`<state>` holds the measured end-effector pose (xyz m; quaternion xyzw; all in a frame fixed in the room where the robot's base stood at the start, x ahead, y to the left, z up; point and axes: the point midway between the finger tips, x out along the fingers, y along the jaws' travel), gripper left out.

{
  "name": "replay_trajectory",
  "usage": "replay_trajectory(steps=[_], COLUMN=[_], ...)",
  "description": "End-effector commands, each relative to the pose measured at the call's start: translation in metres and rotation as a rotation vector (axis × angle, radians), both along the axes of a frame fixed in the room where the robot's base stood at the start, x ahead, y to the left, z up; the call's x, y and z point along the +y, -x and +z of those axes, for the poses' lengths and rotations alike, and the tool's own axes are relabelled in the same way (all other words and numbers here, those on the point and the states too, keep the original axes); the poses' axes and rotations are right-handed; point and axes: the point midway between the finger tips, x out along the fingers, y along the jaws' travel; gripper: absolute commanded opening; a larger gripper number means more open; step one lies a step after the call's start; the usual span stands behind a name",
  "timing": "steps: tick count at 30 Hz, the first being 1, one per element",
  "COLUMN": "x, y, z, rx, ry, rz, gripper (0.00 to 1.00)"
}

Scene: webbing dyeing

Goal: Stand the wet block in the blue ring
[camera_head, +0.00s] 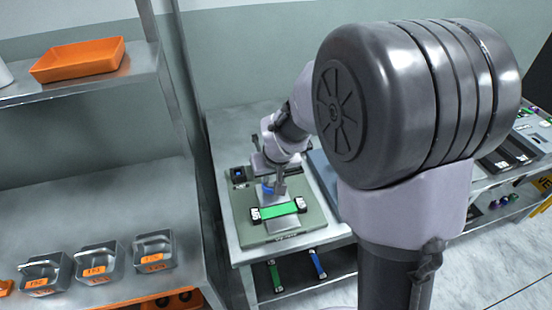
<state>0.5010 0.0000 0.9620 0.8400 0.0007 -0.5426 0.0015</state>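My gripper (273,194) points down over a grey-green board (246,230) on the table, close behind a green bar. It is small in this view, and I cannot tell whether its fingers are open or shut. A bit of blue (268,187) shows right at the fingers; it may be the blue ring, partly hidden by them. I cannot make out the wet block for certain. The green bar (279,210) with black-and-white ends lies across the board in front of the gripper.
A small black device with a blue face (239,175) sits at the board's back left. Several metal bins with orange labels (98,264) stand on the left shelf, below an orange tray (79,60). Green (275,275) and blue (318,264) bars lie under the table. My arm hides much of the right.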

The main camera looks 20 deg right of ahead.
Motion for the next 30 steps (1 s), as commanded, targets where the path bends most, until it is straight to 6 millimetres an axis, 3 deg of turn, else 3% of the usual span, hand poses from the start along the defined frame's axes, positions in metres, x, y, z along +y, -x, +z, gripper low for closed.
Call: replay_trajectory(steps=[1, 15, 22, 25, 27, 30], x=[0.000, 0.000, 0.001, 0.007, 0.015, 0.028], y=[0.014, 0.065, 0.082, 0.123, 0.165, 0.214], z=[0.002, 0.134, 0.161, 0.180, 0.188, 0.191], rx=[0.029, -0.028, -0.042, -0.061, -0.069, -0.071], ry=[-0.002, 0.000, -0.010, -0.080, -0.156, -0.258], rz=[-0.003, 0.000, -0.012, -0.092, -0.166, -0.248], gripper=[0.47, 0.47, 0.47, 0.47, 0.47, 0.47])
